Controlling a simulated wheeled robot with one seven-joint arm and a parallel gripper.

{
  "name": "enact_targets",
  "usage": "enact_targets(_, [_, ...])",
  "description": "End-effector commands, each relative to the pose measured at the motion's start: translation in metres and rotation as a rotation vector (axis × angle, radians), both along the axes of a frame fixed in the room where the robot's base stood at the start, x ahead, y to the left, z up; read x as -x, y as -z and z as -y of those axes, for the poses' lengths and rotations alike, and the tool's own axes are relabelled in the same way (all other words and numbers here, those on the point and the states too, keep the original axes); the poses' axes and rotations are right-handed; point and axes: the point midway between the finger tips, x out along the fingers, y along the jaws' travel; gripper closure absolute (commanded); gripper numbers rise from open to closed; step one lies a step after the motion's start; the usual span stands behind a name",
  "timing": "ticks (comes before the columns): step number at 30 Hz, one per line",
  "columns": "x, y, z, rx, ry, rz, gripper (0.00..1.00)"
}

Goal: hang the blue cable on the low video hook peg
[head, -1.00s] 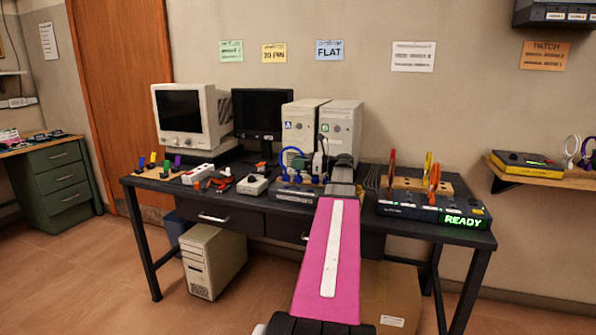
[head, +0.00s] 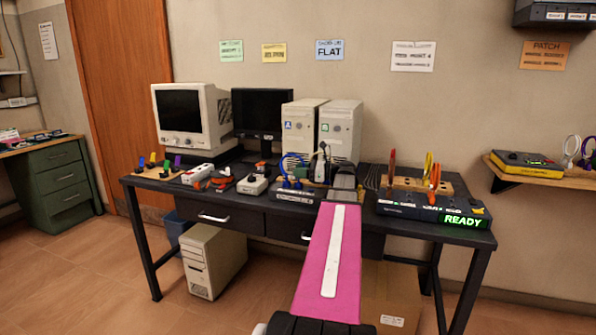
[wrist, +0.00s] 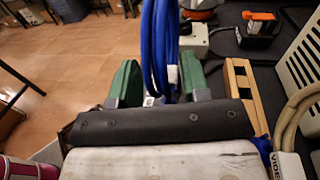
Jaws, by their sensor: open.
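The blue cable (wrist: 160,45) hangs as a bundled loop between the two green fingers of my gripper (wrist: 157,82) in the wrist view. The fingers stand apart on either side of it; I cannot tell whether either one touches it. In the head view the blue cable (head: 291,162) shows as a loop above the small dark box, just left of my arm's end. My arm hides part of that area. I cannot pick out the low video hook peg with certainty in either view.
A wooden block (wrist: 240,95) and a pale cable (wrist: 292,115) lie close right of my gripper. Two beige towers (head: 340,130) stand behind. A wooden rack (head: 408,183) with red, yellow and orange cables stands right, by a box (head: 410,208) reading READY.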

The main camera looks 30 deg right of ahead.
Motion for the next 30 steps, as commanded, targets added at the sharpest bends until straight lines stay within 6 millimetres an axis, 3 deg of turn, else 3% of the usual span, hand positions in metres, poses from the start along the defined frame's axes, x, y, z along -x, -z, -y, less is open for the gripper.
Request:
enact_targets(15, [0.055, 0.001, 0.068, 0.0, 0.002, 0.0, 0.57])
enact_targets(30, [0.063, 0.002, 0.076, -0.001, -0.001, 0.001, 0.57])
